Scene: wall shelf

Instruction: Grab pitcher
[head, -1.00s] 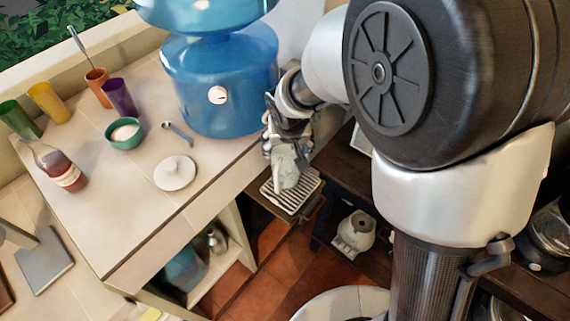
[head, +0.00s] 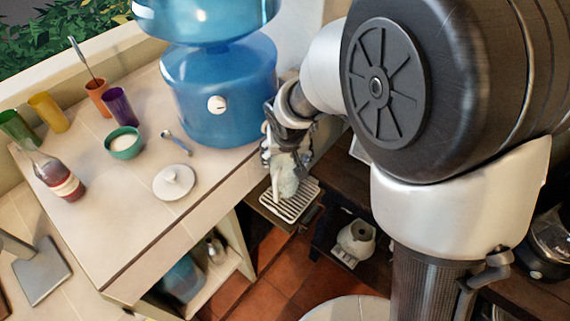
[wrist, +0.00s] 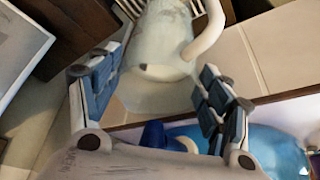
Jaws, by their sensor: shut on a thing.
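The pitcher (head: 287,182) is pale, whitish-grey, and hangs tilted below my gripper in the head view, in front of a slatted rack. In the wrist view the pitcher (wrist: 160,40) lies between the two fingers, with its curved white handle (wrist: 208,30) at the right. My gripper (head: 286,150) is shut on the pitcher; its blue-padded fingers (wrist: 155,95) stand either side of the body. Whether the pitcher touches the rack is not clear. Part of it is hidden behind the gripper.
A slatted rack (head: 290,203) is just below the pitcher. A big blue water dispenser (head: 215,95) stands close left of my gripper on the tiled counter (head: 110,235). A white lid (head: 174,182), green bowl (head: 124,146), bottle (head: 66,186) and several cups are farther left.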

